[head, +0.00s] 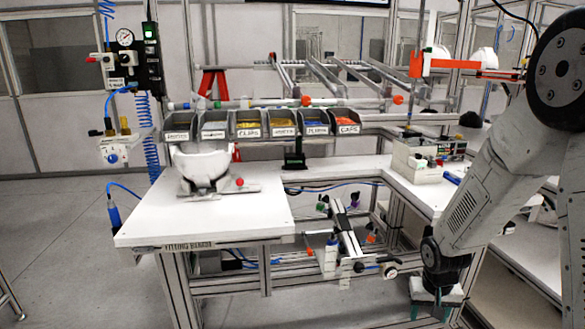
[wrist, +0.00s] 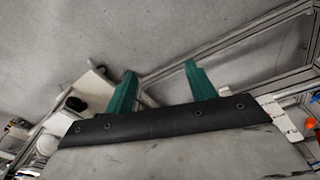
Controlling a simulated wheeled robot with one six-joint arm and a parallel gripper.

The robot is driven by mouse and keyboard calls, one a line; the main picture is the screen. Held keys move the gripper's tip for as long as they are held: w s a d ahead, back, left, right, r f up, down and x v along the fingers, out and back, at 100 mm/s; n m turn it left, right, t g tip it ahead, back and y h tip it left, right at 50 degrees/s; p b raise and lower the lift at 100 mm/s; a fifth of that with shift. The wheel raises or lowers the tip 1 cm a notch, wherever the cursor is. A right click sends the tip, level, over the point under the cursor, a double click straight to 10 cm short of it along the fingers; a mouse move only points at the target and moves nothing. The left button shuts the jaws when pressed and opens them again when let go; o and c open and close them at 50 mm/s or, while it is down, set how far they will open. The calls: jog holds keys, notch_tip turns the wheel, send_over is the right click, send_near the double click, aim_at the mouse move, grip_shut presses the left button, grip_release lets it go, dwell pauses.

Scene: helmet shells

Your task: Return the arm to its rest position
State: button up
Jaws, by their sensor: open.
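My arm hangs down at the right of the head view, bent at the elbow. My gripper (head: 436,308) points down at the lower right, below the level of the bench top. In the wrist view its two green fingers (wrist: 158,82) stand apart with nothing between them. Grey floor and metal frame rails show beyond the fingertips. A white helmet shell (head: 203,165) sits on a grey fixture (head: 207,188) on the fitting bench (head: 150,225), well to the left of my gripper and apart from it.
Labelled bins (head: 249,124) line the back of the bench. A side counter (head: 420,196) with a boxy device (head: 415,160) runs along the right, close to my arm. Frame rails (wrist: 240,50) lie near the fingers. Open floor (head: 70,230) is at the left.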

jog(key=s+a+r+n, duration=0.1)
jog(key=s+a+r, duration=0.2)
jog(key=s+r, duration=1)
jog(key=s+a+r+n+y, duration=0.1)
jog(key=s+a+r, duration=0.3)
jog(key=s+r, duration=0.9)
jog(key=shift+a+r, duration=0.25)
jog(key=shift+r, duration=0.6)
jog(key=shift+s, duration=0.1)
